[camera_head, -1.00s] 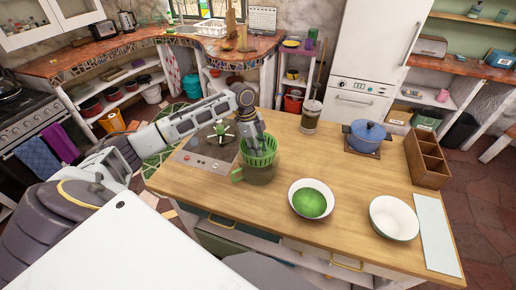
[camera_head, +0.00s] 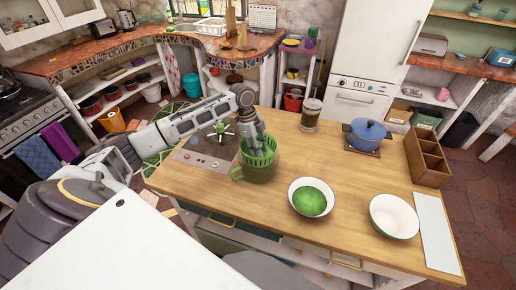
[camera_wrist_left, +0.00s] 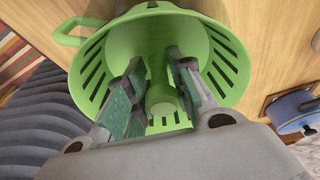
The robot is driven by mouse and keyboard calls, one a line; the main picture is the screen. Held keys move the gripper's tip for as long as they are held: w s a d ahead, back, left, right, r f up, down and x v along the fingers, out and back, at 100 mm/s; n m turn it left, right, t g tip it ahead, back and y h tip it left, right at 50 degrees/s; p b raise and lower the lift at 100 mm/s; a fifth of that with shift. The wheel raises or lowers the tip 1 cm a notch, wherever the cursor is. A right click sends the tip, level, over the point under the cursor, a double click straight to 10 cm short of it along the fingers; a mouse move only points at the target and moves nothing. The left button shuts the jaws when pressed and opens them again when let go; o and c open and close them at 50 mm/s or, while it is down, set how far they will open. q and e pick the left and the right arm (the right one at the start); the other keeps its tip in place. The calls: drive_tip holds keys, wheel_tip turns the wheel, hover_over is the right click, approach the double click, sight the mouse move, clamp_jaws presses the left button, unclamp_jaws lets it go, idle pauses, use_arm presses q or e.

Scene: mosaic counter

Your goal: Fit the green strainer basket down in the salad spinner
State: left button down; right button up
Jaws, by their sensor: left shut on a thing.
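The bright green strainer basket (camera_head: 259,156) is upright in the head view, its slotted upper part standing above the rim of the darker green salad spinner (camera_head: 260,174). Its lower part is hidden inside the spinner, whose handle points left. My left gripper (camera_head: 255,142) reaches down into the basket from above. In the left wrist view, its fingers (camera_wrist_left: 158,92) close around the central green knob of the basket (camera_wrist_left: 231,75). A green handle shows beyond the basket's rim there. Whether the basket touches the spinner's floor is hidden. My right gripper is out of view.
A cooktop (camera_head: 205,150) with a small plant-like item lies left of the spinner. A white bowl with green inside (camera_head: 298,205), an empty white bowl (camera_head: 375,222), a lidded jar (camera_head: 310,118), a blue pot (camera_head: 366,132) and a wooden divided box (camera_head: 427,160) stand rightward.

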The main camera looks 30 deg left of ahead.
use_arm(q)
drive_tip(key=shift+f, duration=0.5)
idle(0.6)
drive_tip(key=shift+f+b, duration=0.85)
drive_tip(key=shift+f, duration=2.3)
idle(3.8)
